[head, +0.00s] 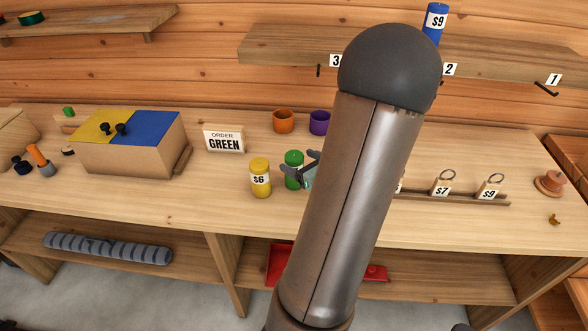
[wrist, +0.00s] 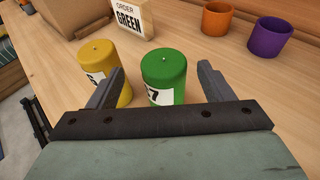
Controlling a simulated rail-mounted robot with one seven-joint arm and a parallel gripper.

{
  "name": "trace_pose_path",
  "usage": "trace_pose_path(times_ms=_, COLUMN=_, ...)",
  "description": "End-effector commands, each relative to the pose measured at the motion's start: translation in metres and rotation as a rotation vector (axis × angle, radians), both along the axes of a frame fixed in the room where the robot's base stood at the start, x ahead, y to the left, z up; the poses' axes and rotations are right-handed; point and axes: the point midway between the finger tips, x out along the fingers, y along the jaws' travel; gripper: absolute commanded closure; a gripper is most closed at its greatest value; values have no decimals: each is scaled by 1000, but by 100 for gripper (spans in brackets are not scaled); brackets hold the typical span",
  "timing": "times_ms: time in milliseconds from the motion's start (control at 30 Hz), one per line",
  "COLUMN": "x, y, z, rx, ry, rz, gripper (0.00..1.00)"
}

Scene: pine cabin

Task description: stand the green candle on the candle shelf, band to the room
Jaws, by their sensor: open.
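The green candle (head: 292,163) stands upright on the bench, partly covered by my gripper in the head view. In the wrist view the green candle (wrist: 164,75) stands between the spread fingers, with a white price band ending in 7 on the side toward the gripper. My gripper (wrist: 158,84) is open; the head view shows part of my gripper (head: 310,172) beside the candle. The candle shelf (head: 285,48) is on the back wall, with number tags 3, 2 and 1. A blue $9 candle (head: 435,20) stands on it near tag 2.
A yellow $6 candle (head: 261,178) stands close left of the green one, by the left finger. An ORDER GREEN sign (head: 225,140), orange cup (head: 283,121) and purple cup (head: 320,122) stand behind. A yellow-and-blue-lidded box (head: 130,150) is left. My arm hides part of the bench.

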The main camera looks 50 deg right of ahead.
Motion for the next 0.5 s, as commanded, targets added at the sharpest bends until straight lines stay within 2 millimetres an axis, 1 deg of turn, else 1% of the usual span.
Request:
trace_pose_path(times_ms=167, x=13, y=-5, z=-2, rx=3, ry=0, rz=1, gripper=26)
trace_pose_path(times_ms=300, x=33, y=-13, z=-6, rx=4, ry=0, rz=2, gripper=26)
trace_pose_path(times_ms=400, x=44, y=-16, z=-11, rx=3, ry=0, rz=2, gripper=26)
trace_pose_path(times_ms=500, x=50, y=-17, z=-13, rx=2, ry=1, rz=2, gripper=26)
